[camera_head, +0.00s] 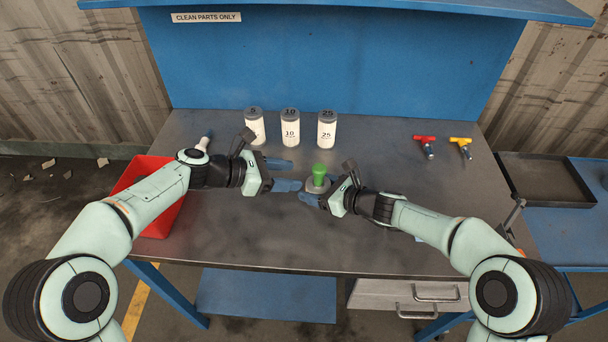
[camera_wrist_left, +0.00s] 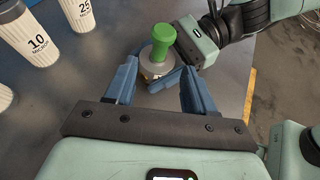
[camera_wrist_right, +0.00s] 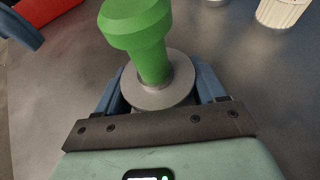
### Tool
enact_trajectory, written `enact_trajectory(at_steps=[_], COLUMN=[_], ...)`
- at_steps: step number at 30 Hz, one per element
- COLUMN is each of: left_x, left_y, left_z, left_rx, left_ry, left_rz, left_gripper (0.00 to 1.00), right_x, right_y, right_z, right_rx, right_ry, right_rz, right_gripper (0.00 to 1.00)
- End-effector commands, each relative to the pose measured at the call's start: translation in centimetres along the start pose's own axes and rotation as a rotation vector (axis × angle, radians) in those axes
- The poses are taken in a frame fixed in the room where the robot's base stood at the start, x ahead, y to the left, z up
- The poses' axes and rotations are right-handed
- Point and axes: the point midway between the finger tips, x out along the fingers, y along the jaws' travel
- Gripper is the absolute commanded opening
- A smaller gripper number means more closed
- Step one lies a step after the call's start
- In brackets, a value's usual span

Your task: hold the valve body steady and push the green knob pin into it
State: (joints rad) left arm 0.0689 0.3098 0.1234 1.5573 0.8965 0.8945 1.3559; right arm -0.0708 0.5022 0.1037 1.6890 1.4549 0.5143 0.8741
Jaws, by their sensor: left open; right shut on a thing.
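The green knob pin (camera_head: 320,172) stands upright in the top of the grey valve body (camera_head: 317,186) near the middle of the table. In the right wrist view the knob (camera_wrist_right: 138,30) rises from the round grey flange of the valve body (camera_wrist_right: 158,88). How deep the pin sits is hidden. My right gripper (camera_head: 312,195) is shut on the valve body, with a blue finger on each side. My left gripper (camera_head: 290,175) is open and empty, to the left of the valve body. In the left wrist view its fingers (camera_wrist_left: 158,85) point toward the valve body and knob.
Several white containers, including the one marked 10 (camera_head: 290,128), stand behind the grippers. A red bin (camera_head: 160,215) is at the table's left edge. A red-handled valve (camera_head: 425,143) and a yellow-handled one (camera_head: 462,145) lie at the back right. The front of the table is clear.

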Motion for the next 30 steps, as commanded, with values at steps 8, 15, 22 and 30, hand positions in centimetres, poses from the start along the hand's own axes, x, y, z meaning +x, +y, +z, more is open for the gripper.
enact_trajectory(at_steps=[8, 15, 22, 30], left_x=[-4.3, -5.0, -5.0, -5.0], left_y=[0.0, 0.0, 0.0, 0.0], left_z=[0.0, -0.1, 0.0, 0.0], left_rx=[0.000, -0.001, -0.001, -0.001], left_ry=[0.001, 0.001, 0.001, 0.000], left_rz=[0.001, -0.001, -0.001, -0.001], left_gripper=[0.54, 0.54, 0.54, 0.54], right_x=[0.0, 0.0, 0.0, -0.1], right_y=[0.0, 0.0, 0.0, 0.0], right_z=[0.0, 0.1, 0.1, 0.0], right_rx=[-0.001, -0.001, -0.001, 0.000], right_ry=[-0.001, -0.001, -0.001, -0.001], right_rz=[0.000, 0.000, 0.000, 0.000], right_gripper=[0.19, 0.19, 0.99, 0.99])
